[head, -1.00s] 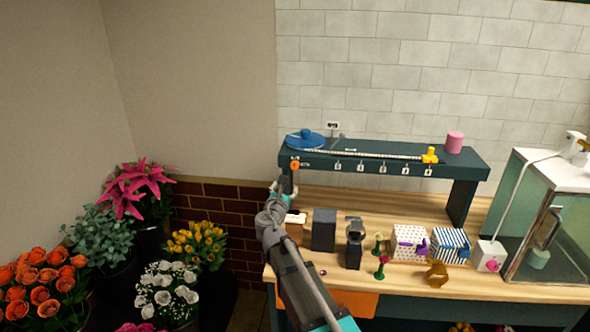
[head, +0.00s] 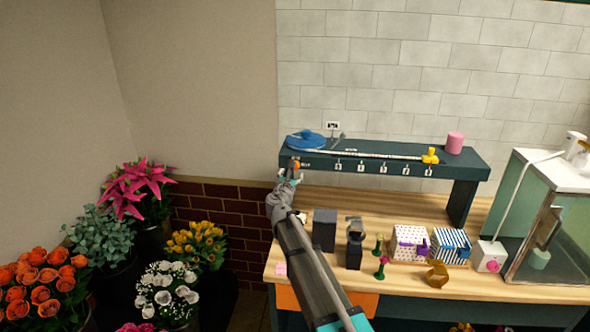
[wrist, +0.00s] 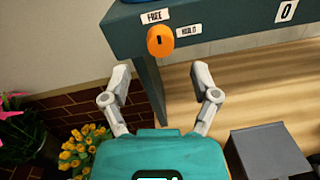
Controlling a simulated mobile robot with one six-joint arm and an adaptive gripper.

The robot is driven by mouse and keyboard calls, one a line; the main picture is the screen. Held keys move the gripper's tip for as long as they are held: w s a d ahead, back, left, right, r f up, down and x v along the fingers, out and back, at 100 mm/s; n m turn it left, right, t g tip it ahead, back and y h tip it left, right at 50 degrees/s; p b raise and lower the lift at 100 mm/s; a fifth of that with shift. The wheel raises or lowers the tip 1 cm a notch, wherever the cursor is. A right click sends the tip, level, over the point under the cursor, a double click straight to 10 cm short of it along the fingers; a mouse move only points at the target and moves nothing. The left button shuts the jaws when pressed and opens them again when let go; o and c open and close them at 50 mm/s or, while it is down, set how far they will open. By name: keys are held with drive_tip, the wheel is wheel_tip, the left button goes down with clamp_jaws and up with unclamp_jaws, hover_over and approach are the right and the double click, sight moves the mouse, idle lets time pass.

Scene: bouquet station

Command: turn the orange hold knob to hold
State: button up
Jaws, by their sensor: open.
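The orange hold knob (wrist: 160,41) is on the front edge of the dark teal shelf (wrist: 218,17), at its left end. Its dark mark stands about upright, pointing up toward the FREE label (wrist: 155,16). The HOLD label (wrist: 189,32) is to the knob's right. In the head view the knob (head: 294,164) is partly covered by my gripper (head: 289,176). In the wrist view my gripper (wrist: 160,82) is open and empty, its two fingers spread to either side below the knob, apart from it.
A blue disc (head: 305,140) and a measuring strip with a yellow stop (head: 430,155) lie on the shelf, with a pink cylinder (head: 454,142). Below on the wooden bench stand a dark block (head: 324,230), patterned boxes (head: 410,243) and a glass tank (head: 550,215). Flower buckets stand at left.

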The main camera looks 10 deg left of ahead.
drive_tip(key=shift+w+d, duration=0.2)
drive_tip(key=shift+w, duration=2.15)
